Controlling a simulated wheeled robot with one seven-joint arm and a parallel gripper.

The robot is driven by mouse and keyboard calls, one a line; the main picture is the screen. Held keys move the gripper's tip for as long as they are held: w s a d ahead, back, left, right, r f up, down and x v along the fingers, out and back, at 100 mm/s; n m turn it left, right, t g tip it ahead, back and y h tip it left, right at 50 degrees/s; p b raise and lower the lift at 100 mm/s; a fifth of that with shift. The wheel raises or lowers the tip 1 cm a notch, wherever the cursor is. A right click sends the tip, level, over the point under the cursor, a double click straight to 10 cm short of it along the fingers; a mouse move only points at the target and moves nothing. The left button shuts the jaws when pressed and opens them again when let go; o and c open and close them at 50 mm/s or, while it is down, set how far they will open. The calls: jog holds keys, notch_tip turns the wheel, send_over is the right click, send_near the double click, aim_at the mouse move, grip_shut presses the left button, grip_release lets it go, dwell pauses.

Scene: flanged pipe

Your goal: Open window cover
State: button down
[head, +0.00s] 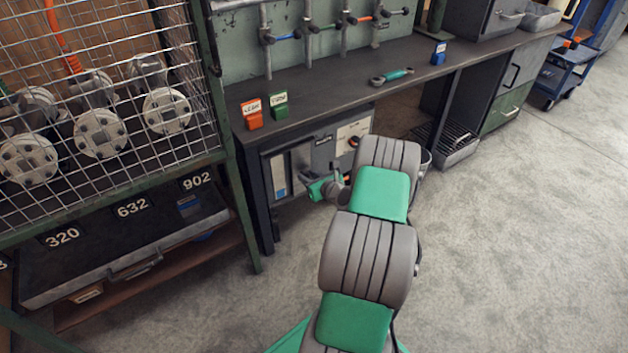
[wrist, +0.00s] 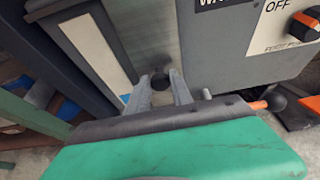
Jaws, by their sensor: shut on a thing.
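The window cover is a plain grey panel (wrist: 140,35) on the front of a grey cabinet (head: 322,150) under the workbench. In the wrist view a small dark round knob (wrist: 160,80) sits low on the cover. My gripper (wrist: 161,90) has its two fingers closed around this knob. Left of the cover is a pale framed strip (wrist: 95,45), which shows with a blue patch in the head view (head: 278,172). In the head view my gripper (head: 313,190) is at the cabinet front, and its fingertips are too small to make out.
Right of the cover is a control panel with an OFF label and an orange-black switch (wrist: 304,25). The dark workbench top (head: 330,85) overhangs the cabinet. A wire cage rack (head: 110,110) stands at left. The floor (head: 510,220) at right is clear.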

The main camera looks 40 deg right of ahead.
jog(key=shift+a, duration=0.2)
jog(key=c, duration=1.1)
grip_release()
jog(key=shift+c, duration=0.2)
jog(key=p+v, duration=0.3)
jog(key=v, duration=0.4)
jog(key=shift+s+r, duration=0.15)
jog(key=shift+s, duration=0.2)
